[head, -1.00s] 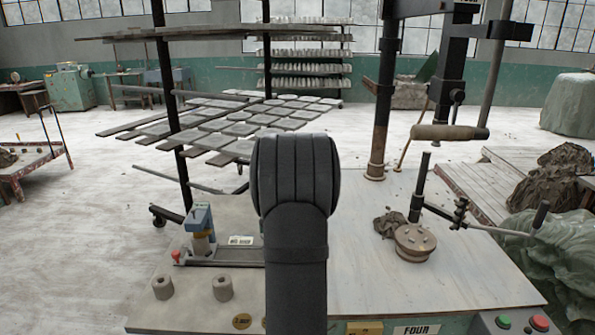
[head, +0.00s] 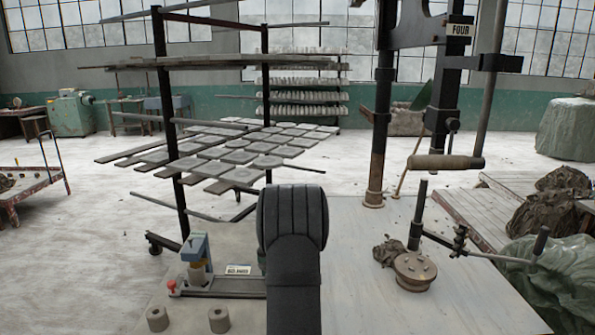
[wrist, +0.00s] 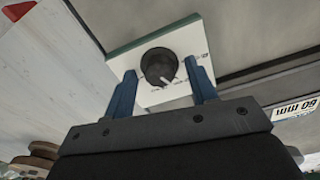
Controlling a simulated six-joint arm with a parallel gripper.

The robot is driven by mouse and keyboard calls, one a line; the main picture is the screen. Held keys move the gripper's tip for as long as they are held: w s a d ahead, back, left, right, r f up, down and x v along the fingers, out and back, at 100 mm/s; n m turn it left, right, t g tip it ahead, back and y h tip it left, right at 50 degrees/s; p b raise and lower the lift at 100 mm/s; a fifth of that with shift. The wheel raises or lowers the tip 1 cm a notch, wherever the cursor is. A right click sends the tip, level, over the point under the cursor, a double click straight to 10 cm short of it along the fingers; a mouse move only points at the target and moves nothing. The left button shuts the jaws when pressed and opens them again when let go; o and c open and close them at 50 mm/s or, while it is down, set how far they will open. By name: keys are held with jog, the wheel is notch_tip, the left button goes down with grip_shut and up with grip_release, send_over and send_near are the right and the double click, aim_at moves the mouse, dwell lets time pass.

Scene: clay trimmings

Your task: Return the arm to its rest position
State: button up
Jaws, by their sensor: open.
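My gripper (wrist: 160,68) shows in the wrist view with its two blue fingers apart and nothing held between them. Beyond the fingers is a pale panel with a black round knob (wrist: 158,66); the fingers frame it, and I cannot tell the distance. In the head view a dark link of my arm rises from the bottom centre, and my gripper is hidden there.
A tile rack (head: 160,110) stands behind, posts at right.

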dwell(0.3)
notch_tip(320, 180, up, 18)
notch_tip(320, 180, down, 18)
jog(key=shift+r, duration=0.15)
jog(key=shift+f+n, duration=0.25)
jog(key=shift+n, duration=0.05)
jog(key=n, duration=0.4)
jog(key=shift+n, duration=0.3)
jog(key=n, duration=0.4)
jog(key=shift+r+n, duration=0.1)
jog(key=shift+n, duration=0.2)
jog(key=shift+r, duration=2.15)
